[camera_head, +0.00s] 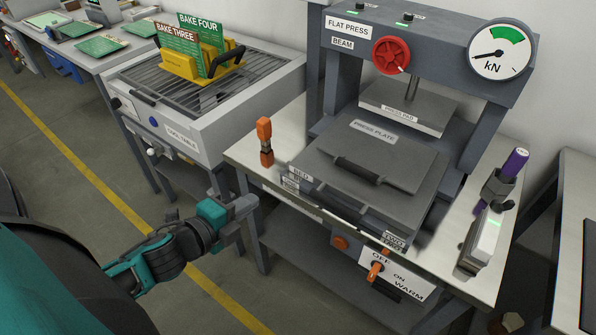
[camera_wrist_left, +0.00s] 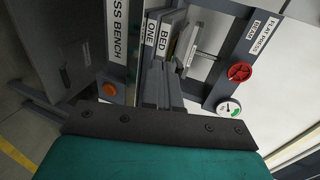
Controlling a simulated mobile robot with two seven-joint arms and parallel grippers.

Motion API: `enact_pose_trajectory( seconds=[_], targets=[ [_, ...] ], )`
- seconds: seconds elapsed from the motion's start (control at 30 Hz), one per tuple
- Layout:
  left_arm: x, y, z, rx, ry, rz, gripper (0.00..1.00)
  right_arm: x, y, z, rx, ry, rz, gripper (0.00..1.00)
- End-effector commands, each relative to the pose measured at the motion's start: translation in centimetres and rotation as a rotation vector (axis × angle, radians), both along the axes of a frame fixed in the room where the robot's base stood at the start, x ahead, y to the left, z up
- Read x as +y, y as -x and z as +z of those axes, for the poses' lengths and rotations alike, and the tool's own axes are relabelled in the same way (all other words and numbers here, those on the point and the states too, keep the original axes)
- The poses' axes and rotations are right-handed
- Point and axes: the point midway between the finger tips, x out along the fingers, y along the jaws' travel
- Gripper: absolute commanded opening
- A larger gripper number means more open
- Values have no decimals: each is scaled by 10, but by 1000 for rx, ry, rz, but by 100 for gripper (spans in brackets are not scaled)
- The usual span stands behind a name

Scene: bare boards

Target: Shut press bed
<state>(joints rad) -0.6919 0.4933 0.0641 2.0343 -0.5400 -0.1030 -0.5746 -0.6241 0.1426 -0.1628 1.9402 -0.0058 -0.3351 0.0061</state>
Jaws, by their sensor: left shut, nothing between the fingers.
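The press bed (camera_head: 345,207) is a grey slab at the front of the flat press, with a BED label at its left front corner. It sticks out toward me from under the beam. The dark press plate (camera_head: 315,160) with a black handle lies on it, forward of the raised press pad (camera_head: 400,114). In the left wrist view the BED label (camera_wrist_left: 163,38) shows beyond the fingers. My left gripper (camera_head: 250,204) is shut and empty, left of and apart from the bed, near the bench's front left. My right gripper is not in view.
An orange-handled tool (camera_head: 264,142) stands on the bench left of the bed. A purple-topped tool in a holder (camera_head: 497,188) stands at the right. The warm switch (camera_head: 375,271) is below the bed. The cooling table (camera_head: 215,115) holds a yellow rack. Floor in front is clear.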

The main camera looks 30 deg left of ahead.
Motion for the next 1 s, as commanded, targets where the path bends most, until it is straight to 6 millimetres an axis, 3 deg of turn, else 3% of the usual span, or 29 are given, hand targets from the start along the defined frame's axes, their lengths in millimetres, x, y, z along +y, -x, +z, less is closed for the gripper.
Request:
enact_pose_trajectory(
  seconds=[0.17, 0.73, 1.0],
  targets=[
    [-1, -13, -3, -3, -4, -3, 0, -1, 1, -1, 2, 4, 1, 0],
    [-7, -98, -30, -3, -2, -1, 0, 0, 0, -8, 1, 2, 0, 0],
    [-10, -127, -30, -1, -2, -2, 0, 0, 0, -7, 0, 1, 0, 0]
  ],
)
